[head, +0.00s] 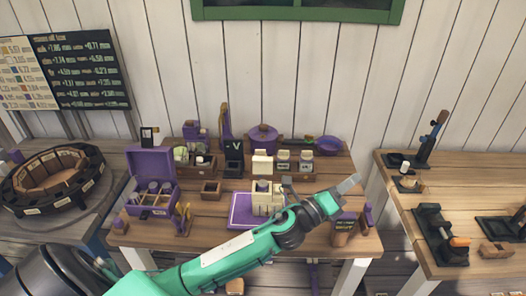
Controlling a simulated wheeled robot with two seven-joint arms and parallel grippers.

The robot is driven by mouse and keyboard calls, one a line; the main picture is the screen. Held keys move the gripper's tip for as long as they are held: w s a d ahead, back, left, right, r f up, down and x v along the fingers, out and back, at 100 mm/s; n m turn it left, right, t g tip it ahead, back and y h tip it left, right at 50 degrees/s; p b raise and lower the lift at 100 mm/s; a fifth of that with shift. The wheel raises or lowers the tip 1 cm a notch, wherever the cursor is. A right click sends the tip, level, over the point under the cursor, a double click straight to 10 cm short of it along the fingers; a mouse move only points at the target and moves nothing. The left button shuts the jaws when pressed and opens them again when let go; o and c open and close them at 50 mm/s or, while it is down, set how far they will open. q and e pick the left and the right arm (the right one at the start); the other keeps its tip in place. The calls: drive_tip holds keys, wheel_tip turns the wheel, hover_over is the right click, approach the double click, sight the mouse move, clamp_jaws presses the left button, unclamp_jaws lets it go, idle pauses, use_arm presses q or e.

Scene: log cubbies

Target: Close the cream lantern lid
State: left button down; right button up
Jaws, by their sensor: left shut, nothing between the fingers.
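The cream lantern (266,197) stands on a purple tray (238,210) near the front middle of the centre table. Its cream lid (262,163) appears raised above the body at the back, so it looks open. My left arm reaches in from the lower left, passing in front of the tray and partly hiding the lantern's lower right side. My right gripper is out of view.
An open purple box (151,163) stands left of the tray, with a small wooden box (211,189) between. A brown container (345,226) is below my gripper. Another table (405,215) lies right, across a gap.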

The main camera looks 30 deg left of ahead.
use_arm(q)
drive_tip(key=w+d+m+g+h, duration=0.1)
drive_tip(key=d+m+g+h, duration=0.2)
drive_tip(key=m, duration=0.4)
drive_tip(key=w+d+r+m+g+h, duration=0.1)
drive_tip(key=m+g+h, duration=0.1)
drive_tip(key=m+g, duration=0.35)
drive_tip(key=w+d+m+g+h, duration=0.1)
drive_tip(key=d+m+g+h, duration=0.15)
drive_tip(key=m, duration=0.65)
drive_tip(key=w+a+f+m+g+y, duration=0.35)
drive_tip(key=a+m+y, duration=0.2)
drive_tip(key=m, duration=0.35)
wheel_tip(320, 180, up, 4)
drive_tip(key=r+m+g+y, duration=0.1)
drive_tip(key=m+g+y, duration=0.3)
drive_tip(key=y, duration=0.8)
hover_over(263, 165)
drive_tip(key=w+a, duration=0.4)
drive_tip(key=w, duration=0.2)
wheel_tip(263, 165, down, 10)
drive_tip(key=s+d+p, duration=0.1)
drive_tip(key=s+p, duration=0.1)
drive_tip(key=p, duration=0.5)
drive_tip(key=shift+s+d+r+m+t+p, duration=0.25)
drive_tip(key=shift+m+t+p, duration=0.1)
drive_tip(key=shift+m, duration=0.1)
